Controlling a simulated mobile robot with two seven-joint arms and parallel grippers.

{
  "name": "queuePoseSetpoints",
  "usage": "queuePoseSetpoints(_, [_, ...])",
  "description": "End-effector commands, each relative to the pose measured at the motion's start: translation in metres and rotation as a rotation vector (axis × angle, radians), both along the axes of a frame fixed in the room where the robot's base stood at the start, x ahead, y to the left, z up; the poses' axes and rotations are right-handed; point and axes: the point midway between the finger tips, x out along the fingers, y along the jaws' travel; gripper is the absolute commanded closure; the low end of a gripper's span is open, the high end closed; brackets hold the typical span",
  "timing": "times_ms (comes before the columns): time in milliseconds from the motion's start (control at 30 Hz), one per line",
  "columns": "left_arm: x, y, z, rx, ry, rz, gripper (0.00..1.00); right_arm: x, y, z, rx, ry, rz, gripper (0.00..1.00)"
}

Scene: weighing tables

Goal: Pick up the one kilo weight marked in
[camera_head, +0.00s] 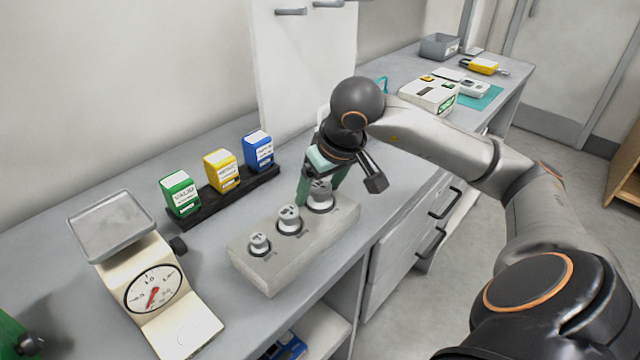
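A pale grey block (263,277) on the bench holds three metal weights in a row, rising in size towards the back right. The small weight (259,244) is at the near left, the middle weight (289,220) is in the centre, and the largest weight (320,200) is at the far right end. Their markings are too small to read. My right gripper (320,193) points down over the largest weight, its green fingers on either side of the knob. I cannot tell whether they touch it. The weight appears seated in the block. My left gripper is not in view.
A cream dial scale (190,325) with a grey pan (112,226) stands left. Behind the block, a black rack (225,201) holds green (180,194), yellow (221,170) and blue (258,151) boxes. A white digital scale (428,96) sits on the far bench.

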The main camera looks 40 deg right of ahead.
Motion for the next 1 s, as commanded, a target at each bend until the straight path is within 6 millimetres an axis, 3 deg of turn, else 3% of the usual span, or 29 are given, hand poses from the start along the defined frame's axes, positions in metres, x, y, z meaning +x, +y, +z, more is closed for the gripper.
queuePoseSetpoints(67, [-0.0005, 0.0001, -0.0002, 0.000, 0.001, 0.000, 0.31, -0.0001, 0.0001, 0.0002, 0.000, 0.000, 0.000, 0.30])
queuePoseSetpoints(700, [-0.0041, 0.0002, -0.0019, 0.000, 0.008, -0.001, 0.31, -0.0002, -0.0002, 0.0005, -0.001, 0.000, 0.000, 1.00])
queuePoseSetpoints(1000, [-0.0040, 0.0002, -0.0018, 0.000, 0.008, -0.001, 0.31, -0.0002, -0.0003, 0.0005, -0.001, 0.000, 0.000, 1.00])
